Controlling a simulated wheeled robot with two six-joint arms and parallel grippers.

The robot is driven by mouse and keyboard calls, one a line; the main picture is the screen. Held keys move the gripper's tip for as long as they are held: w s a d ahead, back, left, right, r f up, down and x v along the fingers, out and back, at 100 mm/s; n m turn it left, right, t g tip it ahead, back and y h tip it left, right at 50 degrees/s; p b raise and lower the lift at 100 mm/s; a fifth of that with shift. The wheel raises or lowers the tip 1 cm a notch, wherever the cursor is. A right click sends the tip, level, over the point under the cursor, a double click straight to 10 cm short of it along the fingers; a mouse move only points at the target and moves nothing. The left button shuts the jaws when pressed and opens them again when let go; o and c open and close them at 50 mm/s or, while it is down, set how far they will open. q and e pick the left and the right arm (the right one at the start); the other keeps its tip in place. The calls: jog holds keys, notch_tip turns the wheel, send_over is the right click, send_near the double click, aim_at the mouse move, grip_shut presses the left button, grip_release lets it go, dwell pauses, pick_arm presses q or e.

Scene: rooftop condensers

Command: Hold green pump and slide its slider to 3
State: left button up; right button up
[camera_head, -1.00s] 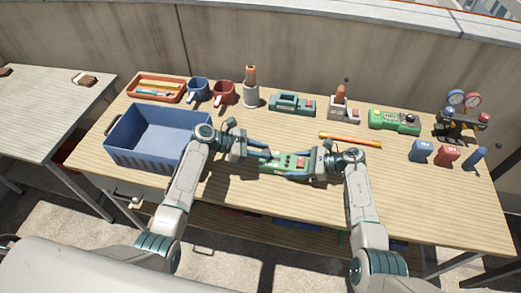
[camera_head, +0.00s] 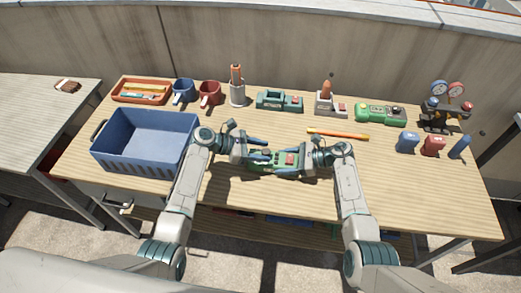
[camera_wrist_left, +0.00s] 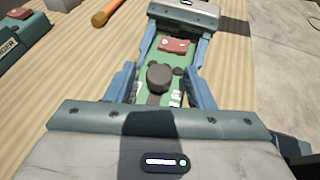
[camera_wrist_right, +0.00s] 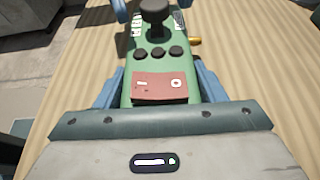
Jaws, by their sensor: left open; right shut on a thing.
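The green pump (camera_head: 274,170) is at the middle of the table's near side, between my two grippers. My right gripper (camera_head: 307,158) is shut on its right end, beside the red switch (camera_wrist_right: 158,88). The pump's dark round slider knob (camera_wrist_left: 160,77) stands up from a slot near the other end, with small white marks beside the slot. My left gripper (camera_wrist_left: 160,88) is open, its blue fingers on either side of the pump near the knob. A gap shows between the fingers and the knob. I cannot read which mark the knob is at.
A blue bin (camera_head: 148,150) stands at left. An orange stick (camera_head: 338,134) lies behind the pump. A teal device (camera_head: 279,101), another green device (camera_head: 380,112), mugs and a gauge stand (camera_head: 440,110) line the back. The table's front right is clear.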

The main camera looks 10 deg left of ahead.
pick_arm(q)
jog(key=v, duration=1.2)
pick_arm(e)
jog(key=o, duration=1.7)
jog(key=shift+o, duration=0.2)
jog(key=shift+p+v, duration=0.45)
jog(key=shift+v, duration=4.1)
pick_arm(q)
jog(key=shift+r, duration=0.5)
